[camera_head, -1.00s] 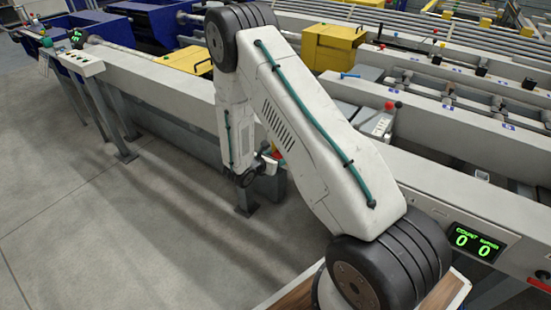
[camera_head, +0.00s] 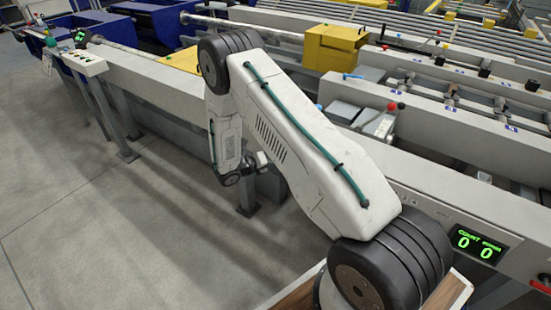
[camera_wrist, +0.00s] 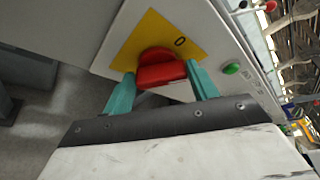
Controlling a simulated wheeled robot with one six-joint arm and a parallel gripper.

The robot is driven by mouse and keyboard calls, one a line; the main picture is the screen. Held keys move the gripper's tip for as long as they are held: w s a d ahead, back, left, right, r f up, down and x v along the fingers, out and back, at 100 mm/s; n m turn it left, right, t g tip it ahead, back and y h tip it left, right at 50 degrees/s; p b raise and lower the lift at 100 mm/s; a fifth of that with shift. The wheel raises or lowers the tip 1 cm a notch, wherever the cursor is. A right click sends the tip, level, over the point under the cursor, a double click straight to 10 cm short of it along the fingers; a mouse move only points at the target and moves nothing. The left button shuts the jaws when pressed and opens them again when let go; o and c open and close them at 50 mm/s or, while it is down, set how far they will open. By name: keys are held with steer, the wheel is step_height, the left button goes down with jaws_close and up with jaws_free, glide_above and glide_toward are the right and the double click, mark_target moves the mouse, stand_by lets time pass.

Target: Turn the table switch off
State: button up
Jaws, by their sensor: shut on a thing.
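The table switch (camera_wrist: 155,56) is a red rotary knob on a square yellow plate (camera_wrist: 133,52) in the wrist view. A "0" mark shows on the plate, up and to the right of the knob. The teal fingers of my gripper (camera_wrist: 161,74) stand one on each side of the red handle, shut on it. Whether the handle points at the "0" is hard to tell. In the head view my arm hides the switch, and the gripper is not clearly visible there.
A green button (camera_wrist: 231,68) sits on the grey panel beside the yellow plate. In the head view the long grey table (camera_head: 150,78) runs past my arm, with a lit counter display (camera_head: 476,244) at the right. Open floor (camera_head: 110,225) lies at the left.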

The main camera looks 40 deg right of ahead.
steer(key=shift+w+a+f+n+g+h, duration=0.2)
steer(key=shift+n+h, duration=0.25)
steer(key=shift+n, duration=0.6)
steer(key=shift+s+d+f+n+g+h, duration=0.15)
steer(key=shift+n+g+h, duration=0.25)
steer(key=shift+n, duration=0.6)
steer(key=shift+w+a+f+n+g+h, duration=0.15)
steer(key=shift+n+h, duration=0.3)
steer(key=shift+n, duration=0.6)
steer(key=shift+d+r, duration=0.1)
steer(key=o, duration=1)
steer(key=a, duration=0.7)
steer(key=shift+w+a, duration=0.2)
steer(key=shift+a, duration=0.2)
